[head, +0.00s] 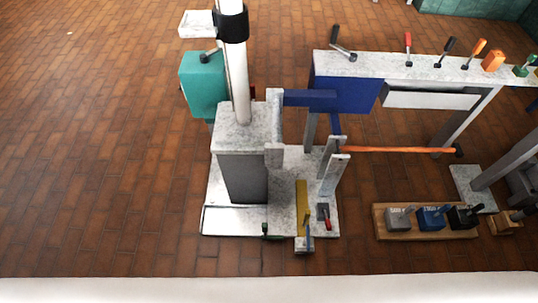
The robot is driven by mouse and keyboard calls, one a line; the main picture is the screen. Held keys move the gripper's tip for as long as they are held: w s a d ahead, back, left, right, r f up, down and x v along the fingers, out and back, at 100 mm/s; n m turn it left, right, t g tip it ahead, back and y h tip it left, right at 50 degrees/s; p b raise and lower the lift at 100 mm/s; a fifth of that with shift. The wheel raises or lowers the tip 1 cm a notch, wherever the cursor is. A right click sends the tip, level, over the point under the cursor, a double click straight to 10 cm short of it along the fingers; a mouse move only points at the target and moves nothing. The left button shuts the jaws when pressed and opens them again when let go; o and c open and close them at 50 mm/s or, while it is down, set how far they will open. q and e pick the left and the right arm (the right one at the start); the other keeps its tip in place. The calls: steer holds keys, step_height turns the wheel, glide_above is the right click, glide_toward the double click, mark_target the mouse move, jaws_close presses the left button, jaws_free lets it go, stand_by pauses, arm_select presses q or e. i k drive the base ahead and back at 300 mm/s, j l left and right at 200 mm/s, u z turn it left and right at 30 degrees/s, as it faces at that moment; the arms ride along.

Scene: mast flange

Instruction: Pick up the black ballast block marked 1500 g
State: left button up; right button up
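A black block (463,217) with a handle on top stands at the right end of a wooden board (385,233) on the floor, at the lower right of the head view. A blue block (431,219) and a grey block (398,220) stand beside it to the left on the same board. The blocks seem to carry small markings, but they are too small to read. Neither of my grippers shows in the head view.
Left of the board stands a grey pedestal (240,175) with a white mast (236,85). An orange bar (400,150) spans behind the blocks. A bench (410,68) with several tools is further back. A smaller wooden piece (507,227) lies right of the board. The floor at left is clear.

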mark_target(460, 217)
steer(key=k, duration=1.05)
steer(key=j+z, duration=0.1)
steer(key=z, duration=1.6)
steer(key=i+l+u, duration=0.1)
steer(key=i, duration=0.45)
steer(key=i+l+u, duration=0.1)
steer(key=i, duration=0.5)
steer(key=i+l+u, duration=0.15)
steer(key=i, duration=0.4)
